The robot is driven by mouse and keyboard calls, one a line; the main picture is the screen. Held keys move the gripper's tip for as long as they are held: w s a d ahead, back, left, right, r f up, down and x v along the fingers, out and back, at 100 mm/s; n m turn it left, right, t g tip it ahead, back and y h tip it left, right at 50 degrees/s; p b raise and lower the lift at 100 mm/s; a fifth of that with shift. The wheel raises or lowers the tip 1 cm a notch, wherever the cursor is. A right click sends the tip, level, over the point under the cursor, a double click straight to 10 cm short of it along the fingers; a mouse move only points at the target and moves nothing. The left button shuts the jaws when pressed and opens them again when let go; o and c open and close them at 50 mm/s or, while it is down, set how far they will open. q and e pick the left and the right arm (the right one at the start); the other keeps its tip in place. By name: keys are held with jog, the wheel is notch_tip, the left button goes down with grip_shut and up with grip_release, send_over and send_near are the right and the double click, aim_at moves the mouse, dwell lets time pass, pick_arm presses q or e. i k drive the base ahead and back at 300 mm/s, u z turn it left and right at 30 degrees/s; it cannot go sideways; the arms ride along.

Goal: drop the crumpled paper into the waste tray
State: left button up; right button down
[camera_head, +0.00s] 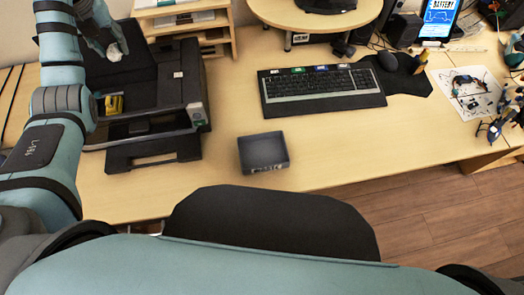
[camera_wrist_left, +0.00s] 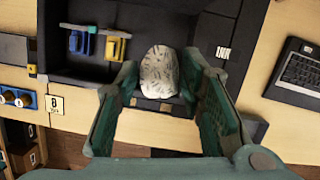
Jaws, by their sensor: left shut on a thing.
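The crumpled paper (camera_head: 114,52) is a small white lump at the upper left of the head view. In the left wrist view the crumpled paper (camera_wrist_left: 160,72) is whitish with dark printed marks. My left gripper (camera_head: 112,46) is shut on it and holds it over the black printer. In the left wrist view the gripper's green fingers (camera_wrist_left: 160,100) stand on both sides of the paper. The waste tray (camera_head: 265,168) is a small dark grey square box on the desk, right of the printer, and looks empty. My right gripper is not in view.
The black printer (camera_head: 193,85) stands under my left gripper. A yellow part (camera_head: 114,104) and a blue part (camera_wrist_left: 75,41) lie on it. A keyboard (camera_head: 322,88) lies behind and right of the tray. The desk right of the tray is clear.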

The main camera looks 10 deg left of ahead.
aim_at(258, 155)
jog(key=u, duration=1.25)
jog(key=k, duration=1.55)
jog(key=z, duration=1.3)
jog(key=i, duration=1)
